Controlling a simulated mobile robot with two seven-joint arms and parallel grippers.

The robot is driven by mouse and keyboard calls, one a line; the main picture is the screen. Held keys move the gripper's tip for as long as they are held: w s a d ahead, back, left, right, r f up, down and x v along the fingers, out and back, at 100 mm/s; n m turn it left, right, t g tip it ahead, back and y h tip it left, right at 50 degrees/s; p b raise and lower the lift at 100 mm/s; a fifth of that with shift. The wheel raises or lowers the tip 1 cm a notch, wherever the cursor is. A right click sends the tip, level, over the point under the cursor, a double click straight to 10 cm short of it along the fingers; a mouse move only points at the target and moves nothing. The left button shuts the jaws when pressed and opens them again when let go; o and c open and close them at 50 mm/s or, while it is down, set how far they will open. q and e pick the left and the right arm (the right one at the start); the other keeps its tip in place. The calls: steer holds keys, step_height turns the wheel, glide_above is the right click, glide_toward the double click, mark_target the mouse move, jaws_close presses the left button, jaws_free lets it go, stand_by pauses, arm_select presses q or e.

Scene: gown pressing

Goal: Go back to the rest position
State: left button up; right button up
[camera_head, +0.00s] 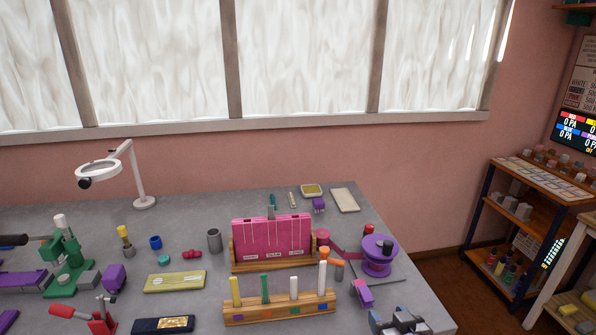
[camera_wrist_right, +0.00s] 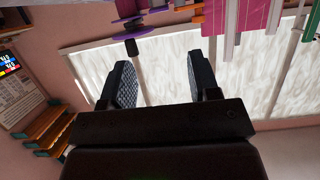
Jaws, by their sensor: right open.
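My right gripper (camera_head: 402,322) shows at the bottom edge of the head view, at the table's front right corner. In the right wrist view its two dark, ribbed fingers (camera_wrist_right: 163,85) stand wide apart with nothing between them. It is open and empty, beside the wooden rack (camera_head: 280,308) and in front of the purple spool (camera_head: 377,262). My left gripper is not in view.
The grey table (camera_head: 210,270) holds a pink panel set (camera_head: 272,238) in a wooden holder, a green press (camera_head: 70,262), a red clamp (camera_head: 98,318) and a magnifier lamp (camera_head: 143,185). A shelf (camera_head: 520,220) stands at right, with floor between.

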steer(key=s+d+f+g+b, duration=0.1)
steer(key=s+d+f, duration=0.1)
steer(key=s+f, duration=0.6)
steer(key=s+d+f+g+h+b, duration=0.1)
steer(key=s+d+f, duration=0.1)
steer(key=s+f, duration=0.6)
steer(key=s, duration=0.2)
steer(key=shift+s+d, duration=0.4)
